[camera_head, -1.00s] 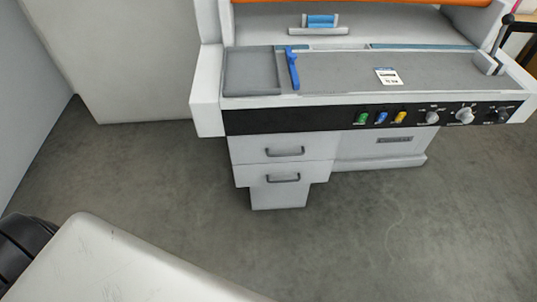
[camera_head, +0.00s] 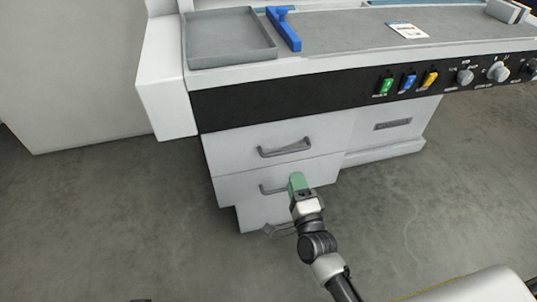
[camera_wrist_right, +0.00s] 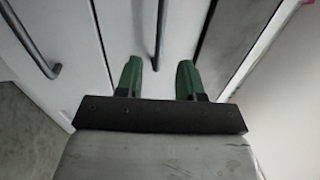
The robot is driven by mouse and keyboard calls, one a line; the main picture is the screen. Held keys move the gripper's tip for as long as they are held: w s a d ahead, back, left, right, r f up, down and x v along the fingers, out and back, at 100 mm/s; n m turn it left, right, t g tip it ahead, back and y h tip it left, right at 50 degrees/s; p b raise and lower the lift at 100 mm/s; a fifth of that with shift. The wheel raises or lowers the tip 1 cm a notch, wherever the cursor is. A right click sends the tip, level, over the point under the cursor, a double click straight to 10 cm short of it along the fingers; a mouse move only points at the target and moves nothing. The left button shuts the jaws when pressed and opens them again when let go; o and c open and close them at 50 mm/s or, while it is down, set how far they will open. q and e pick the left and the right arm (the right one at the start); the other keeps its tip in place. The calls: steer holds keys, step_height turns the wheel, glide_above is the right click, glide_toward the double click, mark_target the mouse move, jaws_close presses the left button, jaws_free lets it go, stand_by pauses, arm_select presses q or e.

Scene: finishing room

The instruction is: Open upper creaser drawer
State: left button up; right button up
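The creaser is a light grey machine with a black control panel (camera_head: 300,98). The upper drawer (camera_head: 232,147) looks shut, flush with the front, and has a dark bar handle (camera_head: 285,148). My right gripper (camera_head: 297,182), with green fingers, is in front of the drawers and covers part of the lower drawer's handle in the head view. In the right wrist view the gripper (camera_wrist_right: 158,80) is open and empty. The upper handle (camera_wrist_right: 160,30) shows beyond and between its fingers; I cannot tell whether they touch it. My left gripper is not in view.
The lower drawer (camera_head: 236,187) looks shut; its handle (camera_wrist_right: 30,40) is at the left in the right wrist view. On top of the creaser are a grey tray (camera_head: 228,52), a blue part (camera_head: 285,30) and a paper label (camera_head: 408,30). Grey floor (camera_head: 120,220) is clear at left.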

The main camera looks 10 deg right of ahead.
mark_target(286, 152)
steer(key=shift+w+a+r+b, duration=0.1)
steer(key=shift+w+r+b, duration=0.15)
steer(key=shift+w, duration=1.4)
steer(key=shift+w+d+r+b, duration=0.15)
steer(key=shift+w+r, duration=0.25)
steer(key=shift+w, duration=1.3)
steer(key=shift+w+a+r+b, duration=0.15)
steer(key=shift+w+r+b, duration=0.15)
steer(key=shift+w, duration=1.35)
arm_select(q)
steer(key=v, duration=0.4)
arm_select(e)
steer(key=shift+c, duration=0.3)
jaws_close()
